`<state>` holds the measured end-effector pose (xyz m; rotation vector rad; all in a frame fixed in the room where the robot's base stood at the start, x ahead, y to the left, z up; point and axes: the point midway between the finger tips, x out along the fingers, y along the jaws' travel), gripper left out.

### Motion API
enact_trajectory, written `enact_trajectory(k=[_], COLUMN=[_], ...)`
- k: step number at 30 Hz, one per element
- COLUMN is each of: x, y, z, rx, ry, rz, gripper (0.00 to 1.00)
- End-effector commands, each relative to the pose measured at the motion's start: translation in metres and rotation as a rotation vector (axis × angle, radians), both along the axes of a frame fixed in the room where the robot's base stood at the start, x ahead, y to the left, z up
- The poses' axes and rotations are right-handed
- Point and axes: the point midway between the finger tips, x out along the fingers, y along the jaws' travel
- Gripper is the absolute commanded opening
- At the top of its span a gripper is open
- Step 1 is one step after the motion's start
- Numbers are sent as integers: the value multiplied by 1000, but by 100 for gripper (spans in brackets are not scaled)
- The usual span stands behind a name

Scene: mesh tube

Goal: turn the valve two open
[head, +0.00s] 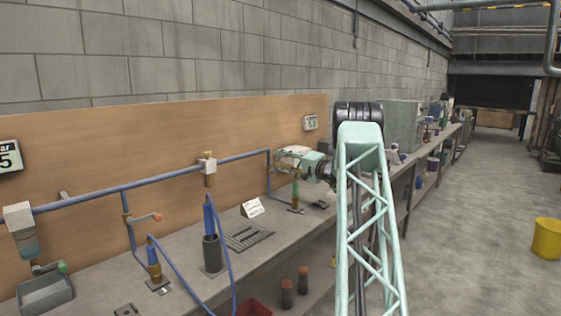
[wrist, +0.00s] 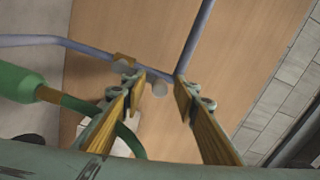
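My gripper (head: 297,155) is at the right end of the blue pipe run in the head view, in front of the wooden board. In the wrist view its two brown fingers (wrist: 160,84) are apart with no object held between them. A green part with a brass end (wrist: 22,84) lies left of the fingers there. A green-and-brass fitting (head: 295,194) stands on the bench below my gripper. I see no label naming valve two.
A blue pipe (head: 110,189) runs along the wooden board (head: 120,140). A small sign (head: 252,208), a grate (head: 249,236) and a blue tube in a dark holder (head: 212,245) stand on the bench. A yellow bucket (head: 547,238) is on the floor at right.

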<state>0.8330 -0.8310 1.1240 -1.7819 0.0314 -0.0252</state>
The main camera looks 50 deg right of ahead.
Motion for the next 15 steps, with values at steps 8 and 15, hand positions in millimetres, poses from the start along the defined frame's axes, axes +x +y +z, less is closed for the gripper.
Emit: enact_trajectory(k=[8,15], x=[-8,-33], y=[0,0], z=[1,0], rx=[0,1], ry=[0,0], rz=[-1,-2], gripper=[28,28])
